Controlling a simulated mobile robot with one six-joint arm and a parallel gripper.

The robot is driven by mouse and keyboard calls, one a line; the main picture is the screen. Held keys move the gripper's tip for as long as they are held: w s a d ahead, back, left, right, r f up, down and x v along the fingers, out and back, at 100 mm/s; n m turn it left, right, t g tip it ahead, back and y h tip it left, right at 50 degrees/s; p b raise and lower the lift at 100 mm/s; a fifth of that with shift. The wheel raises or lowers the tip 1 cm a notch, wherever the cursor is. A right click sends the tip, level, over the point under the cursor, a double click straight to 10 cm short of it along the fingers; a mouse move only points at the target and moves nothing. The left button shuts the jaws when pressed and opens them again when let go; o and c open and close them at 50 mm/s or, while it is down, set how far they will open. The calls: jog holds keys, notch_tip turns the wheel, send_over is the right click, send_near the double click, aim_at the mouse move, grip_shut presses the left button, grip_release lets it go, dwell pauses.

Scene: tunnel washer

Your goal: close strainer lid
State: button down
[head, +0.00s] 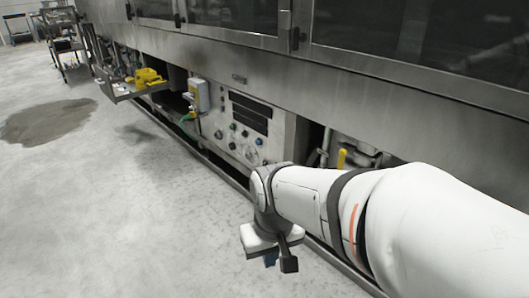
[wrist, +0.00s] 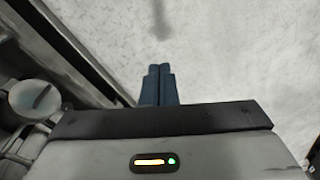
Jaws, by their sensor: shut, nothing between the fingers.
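My gripper (head: 271,259) hangs low over the floor in front of the washer in the head view. Its two blue fingers (wrist: 159,72) are together and empty in the wrist view, pointing at bare floor. A round, pale grey disc-like part (wrist: 34,98) shows at the left of the wrist view, inside the machine's lower bay and apart from my fingers. It may be the strainer lid, but I cannot tell for sure, nor whether it is open. In the head view my arm hides much of the lower bay at the right.
The steel washer (head: 350,75) runs along the right, with a control panel (head: 240,128) and a yellow handle (head: 341,159) below. A shelf with yellow items (head: 148,77) juts out farther back.

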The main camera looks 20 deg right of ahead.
jog(key=w+d+f+m+t+y+p, duration=0.1)
jog(key=w+d+f+m+t+y, duration=0.2)
jog(key=w+m+y, duration=0.75)
jog(key=w+d+f+m+t+y+p, duration=0.1)
jog(key=w+d+f+m+y+p, duration=0.25)
jog(key=m, duration=1.45)
jog(key=w+d+f+m+t+h, duration=0.4)
jog(key=d+f+m+t, duration=0.4)
jog(key=d+m, duration=0.45)
jog(key=s+d+f+m+t+h, duration=0.2)
jog(key=d+f+m+h, duration=0.3)
jog(key=d+m+h, duration=0.15)
jog(key=s+d+f+m+t+h, duration=0.25)
jog(key=d+f+m+h, duration=0.2)
jog(key=d+m, duration=0.3)
jog(key=w+d+b, duration=0.3)
jog(key=w+b, duration=0.1)
jog(key=w, duration=0.8)
jog(key=shift+w+d+r, duration=0.2)
jog(key=shift+d, duration=0.2)
